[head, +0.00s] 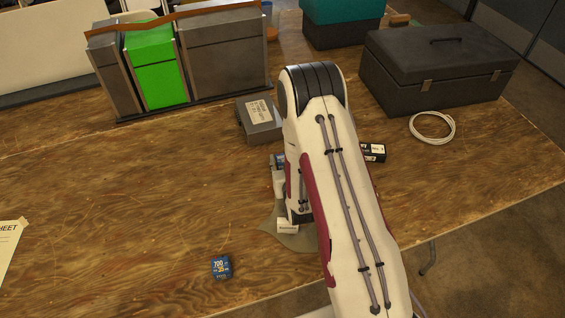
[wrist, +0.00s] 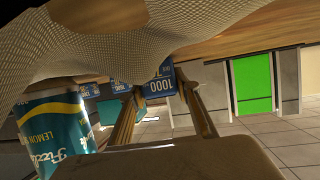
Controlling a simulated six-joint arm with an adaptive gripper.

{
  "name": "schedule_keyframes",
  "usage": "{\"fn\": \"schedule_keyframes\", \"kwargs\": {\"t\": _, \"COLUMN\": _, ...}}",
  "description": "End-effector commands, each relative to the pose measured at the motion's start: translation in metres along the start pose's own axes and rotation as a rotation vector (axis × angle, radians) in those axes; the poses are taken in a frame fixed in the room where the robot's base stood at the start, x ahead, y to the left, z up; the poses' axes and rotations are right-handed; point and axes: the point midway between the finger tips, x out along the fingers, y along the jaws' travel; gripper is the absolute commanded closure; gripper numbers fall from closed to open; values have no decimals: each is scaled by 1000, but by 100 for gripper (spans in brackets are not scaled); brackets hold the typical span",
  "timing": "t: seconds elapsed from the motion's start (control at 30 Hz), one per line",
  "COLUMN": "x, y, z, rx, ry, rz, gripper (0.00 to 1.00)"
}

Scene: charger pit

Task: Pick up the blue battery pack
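A small blue battery pack (head: 221,267) marked 700 lies alone on the near part of the wooden table in the head view. In the wrist view, another blue pack (wrist: 160,86) marked 1000 shows between and around the tips of my gripper (wrist: 160,82). The two fingers are spread apart, one toward each side of this pack. I cannot see clear contact with it. More blue packs (wrist: 121,83) show farther back on the left. A dark blue item (head: 278,165) shows partly beside the arm.
The table's left middle is clear.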

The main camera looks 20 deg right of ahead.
Motion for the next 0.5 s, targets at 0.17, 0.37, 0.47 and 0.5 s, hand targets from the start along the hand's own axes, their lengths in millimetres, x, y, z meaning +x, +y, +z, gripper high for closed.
{"fn": "schedule_keyframes", "kwargs": {"t": 0.17, "x": 0, "y": 0, "z": -1, "rx": 0, "ry": 2, "rz": 0, "gripper": 96}}
{"fn": "schedule_keyframes", "kwargs": {"t": 0.37, "x": 0, "y": 0, "z": -1, "rx": 0, "ry": 2, "rz": 0, "gripper": 96}}
{"fn": "schedule_keyframes", "kwargs": {"t": 0.47, "x": 0, "y": 0, "z": -2, "rx": 0, "ry": 2, "rz": 0, "gripper": 96}}
{"fn": "schedule_keyframes", "kwargs": {"t": 0.5, "x": -1, "y": 0, "z": -3, "rx": 0, "ry": 2, "rz": 0, "gripper": 96}}
